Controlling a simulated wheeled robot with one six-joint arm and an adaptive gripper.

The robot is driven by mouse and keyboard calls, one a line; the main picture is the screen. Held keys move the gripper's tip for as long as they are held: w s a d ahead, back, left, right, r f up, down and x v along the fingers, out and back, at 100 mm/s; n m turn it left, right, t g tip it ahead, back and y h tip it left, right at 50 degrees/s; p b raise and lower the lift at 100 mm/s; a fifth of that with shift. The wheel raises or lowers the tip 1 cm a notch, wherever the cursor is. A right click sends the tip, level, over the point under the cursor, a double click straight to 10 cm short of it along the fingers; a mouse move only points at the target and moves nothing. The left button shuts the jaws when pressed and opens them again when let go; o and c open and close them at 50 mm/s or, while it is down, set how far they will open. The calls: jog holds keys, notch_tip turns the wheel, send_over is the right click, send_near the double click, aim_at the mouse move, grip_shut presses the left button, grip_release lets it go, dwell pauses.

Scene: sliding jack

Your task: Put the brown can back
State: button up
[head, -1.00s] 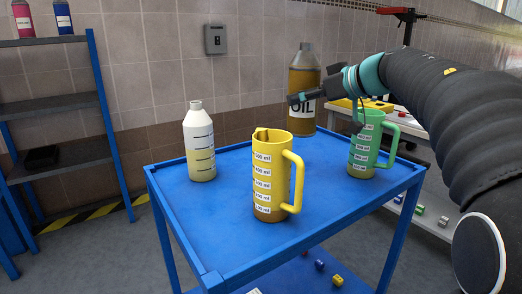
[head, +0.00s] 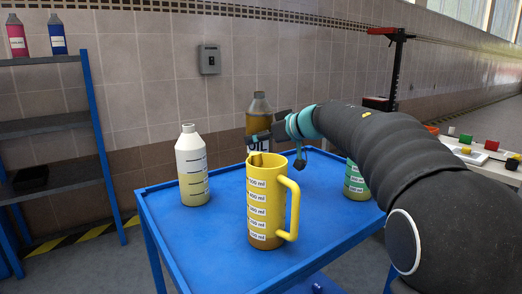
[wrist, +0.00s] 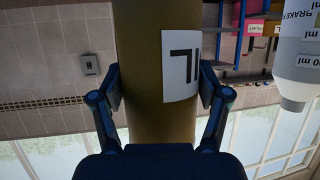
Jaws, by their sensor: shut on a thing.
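The brown can (head: 258,122), with a white "OIL" label, stands upright behind the yellow jug in the head view. Its lower part is hidden, so I cannot tell whether it rests on the table. My gripper (head: 262,138) reaches it from the right. In the wrist view, which is upside down, my gripper (wrist: 160,92) is shut with one finger on each side of the can (wrist: 150,40), and the label faces the camera.
The blue table (head: 195,238) bears a white bottle (head: 192,165) at left, the yellow jug (head: 262,205) in front and a green jug (head: 355,180) partly behind my arm. A blue shelf rack (head: 40,120) stands at far left. The table's front left is clear.

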aim_at(262, 149)
notch_tip(262, 149, down, 4)
jog(key=shift+r+b, duration=0.1)
jog(key=shift+b, duration=0.45)
jog(key=shift+r, duration=0.1)
jog(key=o, duration=1.7)
jog(key=shift+f, duration=0.25)
jog(key=shift+r, duration=0.1)
jog(key=p+v, duration=0.1)
jog(key=v, duration=1.1)
jog(key=shift+r, duration=0.1)
